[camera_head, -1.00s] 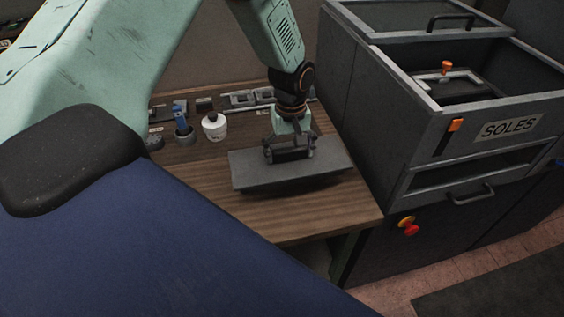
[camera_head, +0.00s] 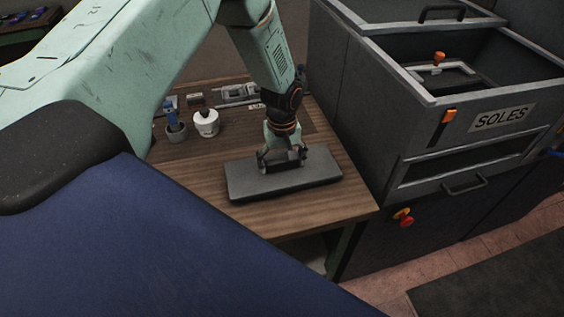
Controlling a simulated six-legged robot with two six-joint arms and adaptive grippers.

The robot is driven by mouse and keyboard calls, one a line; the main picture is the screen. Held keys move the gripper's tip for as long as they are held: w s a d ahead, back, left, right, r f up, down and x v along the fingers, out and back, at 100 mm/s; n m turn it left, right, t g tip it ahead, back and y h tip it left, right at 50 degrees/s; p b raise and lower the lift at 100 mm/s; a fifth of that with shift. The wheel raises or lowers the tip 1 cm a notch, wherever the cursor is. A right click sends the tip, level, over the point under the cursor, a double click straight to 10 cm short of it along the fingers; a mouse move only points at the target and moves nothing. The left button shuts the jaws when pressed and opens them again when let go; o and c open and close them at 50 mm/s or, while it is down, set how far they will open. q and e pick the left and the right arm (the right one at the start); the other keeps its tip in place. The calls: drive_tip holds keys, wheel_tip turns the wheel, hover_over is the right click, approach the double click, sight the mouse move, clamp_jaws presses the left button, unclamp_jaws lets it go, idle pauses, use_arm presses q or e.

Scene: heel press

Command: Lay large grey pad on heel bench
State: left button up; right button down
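The large grey pad (camera_head: 322,170) is a flat dark slab and lies level on the wooden heel bench (camera_head: 215,183), near its front right part. I see no clear gap between pad and bench. My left gripper (camera_head: 283,160) points down at the middle of the pad's top, its dark fingers around a raised part there. It looks shut on the pad, though the arm and fingers hide part of the grip. My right gripper is not in view.
A white lidded pot (camera_head: 206,124) and a grey cup with a blue-handled tool (camera_head: 176,131) stand at the back left of the bench. A metal fixture (camera_head: 236,93) lies behind. The grey SOLES cabinet (camera_head: 360,115) stands close on the right.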

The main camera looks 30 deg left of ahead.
use_arm(q)
drive_tip(key=o, duration=0.3)
drive_tip(key=shift+s+d+r, duration=0.1)
drive_tip(key=shift+d+r, duration=0.05)
drive_tip(key=shift+d, duration=0.05)
drive_tip(key=shift+a, duration=0.15)
drive_tip(key=shift+r, duration=0.1)
wheel_tip(320, 180, up, 12)
drive_tip(key=shift+p, duration=0.35)
